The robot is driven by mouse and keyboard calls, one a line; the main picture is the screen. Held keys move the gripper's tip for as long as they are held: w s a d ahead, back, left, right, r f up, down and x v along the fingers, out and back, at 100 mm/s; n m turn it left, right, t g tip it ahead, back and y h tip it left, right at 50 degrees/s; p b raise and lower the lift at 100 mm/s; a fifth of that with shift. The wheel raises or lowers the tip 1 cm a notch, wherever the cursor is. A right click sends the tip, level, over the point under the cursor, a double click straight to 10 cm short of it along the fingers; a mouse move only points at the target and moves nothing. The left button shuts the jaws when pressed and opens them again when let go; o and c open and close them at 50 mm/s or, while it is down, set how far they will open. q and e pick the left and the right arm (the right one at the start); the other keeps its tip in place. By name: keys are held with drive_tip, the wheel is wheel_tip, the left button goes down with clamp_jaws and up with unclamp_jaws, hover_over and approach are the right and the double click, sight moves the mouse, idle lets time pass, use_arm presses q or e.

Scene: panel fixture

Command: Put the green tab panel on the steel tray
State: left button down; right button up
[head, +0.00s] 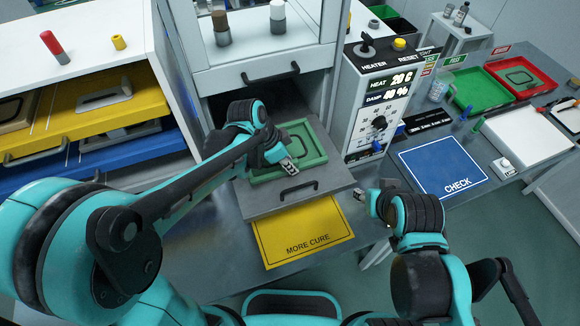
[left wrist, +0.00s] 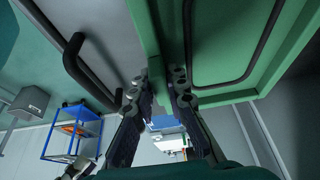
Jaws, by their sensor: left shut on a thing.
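The green tab panel (head: 307,148) is a green rectangular frame with a dark inner line. It is over the grey steel tray (head: 262,204), which sticks out of the cabinet with a dark handle at its front. My left gripper (head: 289,164) is at the panel's near edge. In the left wrist view, the left gripper (left wrist: 163,82) is shut on the tab of the green panel (left wrist: 235,40). I cannot tell whether the panel touches the tray. My right gripper (head: 364,194) hangs right of the tray, with its fingers too small to judge.
A yellow MORE CURE mat (head: 300,232) lies in front of the tray. The heater box (head: 378,105) stands close on the right. Further right are a blue CHECK mat (head: 440,168), a green tray (head: 480,88) and a red tray (head: 520,75).

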use_arm(q)
drive_tip(key=shift+f, duration=0.3)
drive_tip(key=c, duration=1.5)
unclamp_jaws()
drive_tip(key=shift+r, duration=0.15)
drive_tip(key=p+v, duration=0.4)
drive_tip(key=v, duration=0.8)
drive_tip(key=s+a+f+n+t+y, duration=0.1)
drive_tip(key=s+a+n+t+y, duration=0.3)
drive_tip(key=s+a+n, duration=0.6)
drive_tip(key=a+n+t, duration=0.1)
drive_tip(key=n, duration=0.2)
drive_tip(key=shift+s+a+n+t, duration=0.3)
drive_tip(key=shift+s+a, duration=0.05)
drive_tip(key=shift+a, duration=0.05)
